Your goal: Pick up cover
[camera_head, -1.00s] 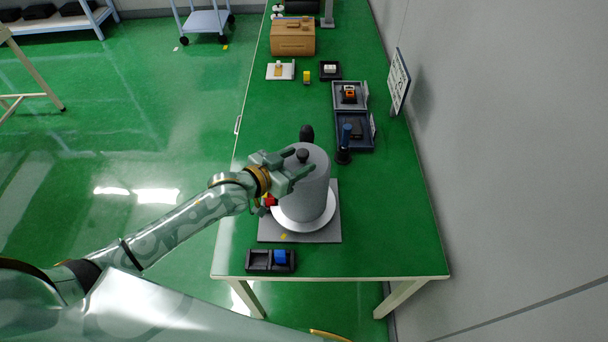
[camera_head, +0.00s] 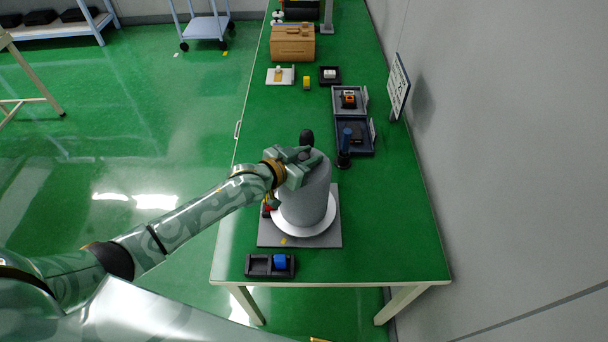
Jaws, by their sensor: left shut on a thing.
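The cover is a tall grey cylinder (camera_head: 307,203) with a dark knob on top. It stands upright on a white round base (camera_head: 287,228) on a grey plate (camera_head: 325,238) near the front of the green table. The cover still appears to sit at the base; I cannot tell whether there is a small gap. A small red part (camera_head: 267,209) shows at the cover's left side. My right gripper is not in view.
A black tray (camera_head: 258,265) with a blue piece (camera_head: 280,262) lies in front of the plate. Behind the cover are a dark blue tool (camera_head: 346,148), dark blue tray (camera_head: 367,150), grey tray (camera_head: 364,100) and brown box (camera_head: 293,44). A wall with a sign (camera_head: 398,86) borders the right.

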